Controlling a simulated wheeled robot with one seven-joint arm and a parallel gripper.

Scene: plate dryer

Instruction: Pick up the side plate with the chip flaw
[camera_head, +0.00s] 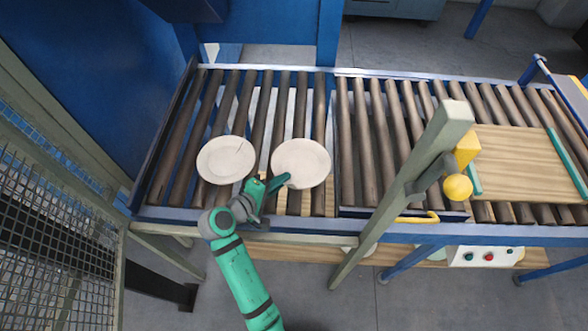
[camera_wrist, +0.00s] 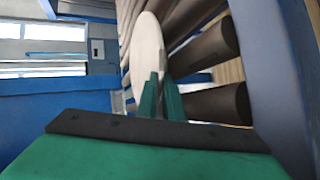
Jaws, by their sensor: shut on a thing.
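Two pale round plates are over the roller conveyor in the head view. The left plate (camera_head: 222,160) lies on the rollers and has a thin dark line running in its upper right part, like a crack. The right plate (camera_head: 301,163) looks whole at this size, and I cannot make out a chip on it. My gripper (camera_head: 284,181) is shut on the lower left rim of the right plate. In the wrist view my green fingers (camera_wrist: 161,95) close on the edge of this plate (camera_wrist: 147,50). I cannot tell whether it is clear of the rollers.
The roller conveyor (camera_head: 340,201) has a blue frame. A grey-green post (camera_head: 417,165) stands in front of it, right of the plates. A yellow ball-shaped part (camera_head: 458,187) and a wooden board (camera_head: 515,160) are farther right. Wire mesh fencing (camera_head: 60,240) stands at left.

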